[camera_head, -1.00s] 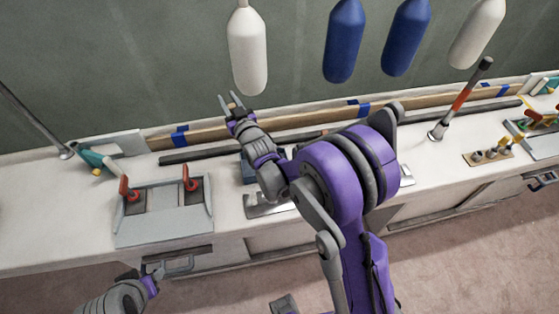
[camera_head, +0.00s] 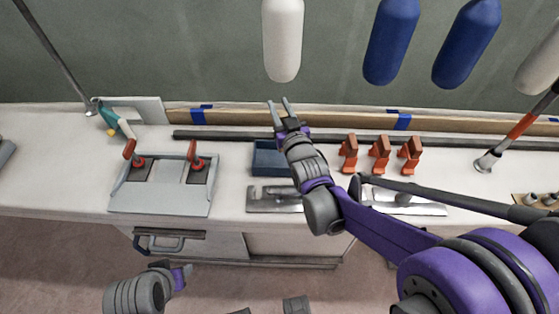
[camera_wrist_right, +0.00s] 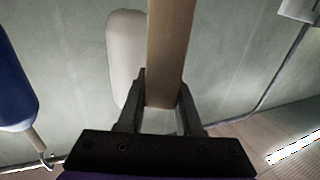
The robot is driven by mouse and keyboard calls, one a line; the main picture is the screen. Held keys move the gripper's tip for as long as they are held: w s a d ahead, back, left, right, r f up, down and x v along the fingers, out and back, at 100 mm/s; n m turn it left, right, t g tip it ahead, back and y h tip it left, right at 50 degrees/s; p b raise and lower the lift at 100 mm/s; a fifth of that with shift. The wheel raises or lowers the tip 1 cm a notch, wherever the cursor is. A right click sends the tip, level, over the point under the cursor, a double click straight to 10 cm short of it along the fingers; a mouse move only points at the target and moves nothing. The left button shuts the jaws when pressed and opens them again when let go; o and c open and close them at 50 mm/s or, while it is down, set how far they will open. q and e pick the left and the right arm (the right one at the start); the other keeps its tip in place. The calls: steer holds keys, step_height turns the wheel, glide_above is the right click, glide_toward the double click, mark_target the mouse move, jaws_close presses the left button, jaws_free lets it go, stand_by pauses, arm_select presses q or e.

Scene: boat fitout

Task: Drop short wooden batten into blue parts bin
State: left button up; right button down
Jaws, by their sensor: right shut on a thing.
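My right gripper (camera_head: 278,106) is raised above the back of the bench, its fingers pointing up and away. In the right wrist view it is shut on the short wooden batten (camera_wrist_right: 170,50), a light brown strip standing up between the two fingers (camera_wrist_right: 160,108). In the head view I cannot make out the batten. The blue parts bin (camera_head: 268,160) is a small open box on the bench, just left of my right wrist, which hides its right side.
Orange clamps (camera_head: 380,155) stand right of the bin. A long dark bar (camera_head: 225,135) lies behind it, and metal plates (camera_head: 275,198) lie in front. A grey tray with red-handled clamps (camera_head: 160,200) is to the left. White and blue fenders (camera_head: 283,40) hang above.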

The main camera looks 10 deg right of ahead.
step_height(320, 180, down, 5)
steer(key=b, duration=0.3)
steer(key=shift+f+b, duration=0.15)
steer(key=shift+b, duration=0.2)
steer(key=c, duration=0.5)
jaws_free()
steer(key=s, duration=1)
steer(key=shift+s+d+p, duration=0.35)
steer(key=shift+s+p, duration=0.05)
